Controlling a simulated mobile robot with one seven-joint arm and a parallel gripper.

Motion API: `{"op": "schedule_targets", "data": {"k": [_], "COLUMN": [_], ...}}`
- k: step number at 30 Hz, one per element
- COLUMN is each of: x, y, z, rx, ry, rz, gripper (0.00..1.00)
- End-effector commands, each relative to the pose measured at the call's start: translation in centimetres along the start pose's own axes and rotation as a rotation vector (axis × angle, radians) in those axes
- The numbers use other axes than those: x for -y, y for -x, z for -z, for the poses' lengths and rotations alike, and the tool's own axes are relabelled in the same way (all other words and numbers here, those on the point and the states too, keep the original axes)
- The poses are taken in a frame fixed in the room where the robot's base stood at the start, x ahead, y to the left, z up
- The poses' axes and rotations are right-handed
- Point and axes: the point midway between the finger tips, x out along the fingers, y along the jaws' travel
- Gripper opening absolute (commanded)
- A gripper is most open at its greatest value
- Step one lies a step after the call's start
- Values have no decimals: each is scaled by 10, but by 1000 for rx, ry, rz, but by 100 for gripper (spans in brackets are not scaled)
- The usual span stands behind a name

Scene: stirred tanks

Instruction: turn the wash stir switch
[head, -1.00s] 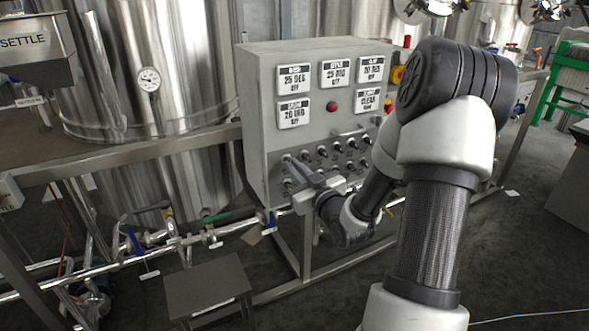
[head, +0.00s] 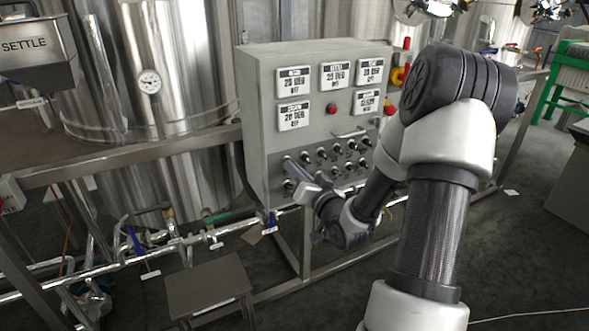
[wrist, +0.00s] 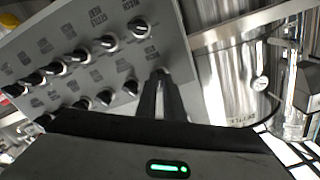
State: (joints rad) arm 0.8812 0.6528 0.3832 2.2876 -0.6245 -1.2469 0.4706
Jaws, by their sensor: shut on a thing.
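The grey control panel (head: 262,110) stands at the middle of the head view, with two rows of small black switch knobs on its lower front. My gripper (head: 291,165) reaches the left end of the upper row. In the wrist view, which shows the panel turned over, my gripper (wrist: 160,82) is shut on a switch knob (wrist: 161,71) at the end of its row. The fingers hide most of that knob, so its angle cannot be told. The printed labels are too blurred to read surely, so I cannot confirm which is the wash stir switch.
Neighbouring knobs sit close by, including one (head: 288,186) just below my gripper. Above are white display cards (head: 294,116), a red button (head: 331,108) and a handle bar (head: 350,134). A steel tank (head: 185,80) stands left, with pipes (head: 130,262) and a small step (head: 208,285) below.

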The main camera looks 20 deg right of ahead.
Motion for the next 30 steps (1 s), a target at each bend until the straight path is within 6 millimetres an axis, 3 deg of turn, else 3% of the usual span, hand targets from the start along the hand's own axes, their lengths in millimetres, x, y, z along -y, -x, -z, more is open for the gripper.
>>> {"op": "schedule_targets", "data": {"k": [15,16,19,30], "x": [-1,-1,-1,0], "y": [1,1,1,6], "z": [-1,-1,-1,0], "rx": [3,3,2,1], "ry": [-21,-21,-20,-17], "rz": [-2,-2,-2,-1], "gripper": [0,13,27,27]}}
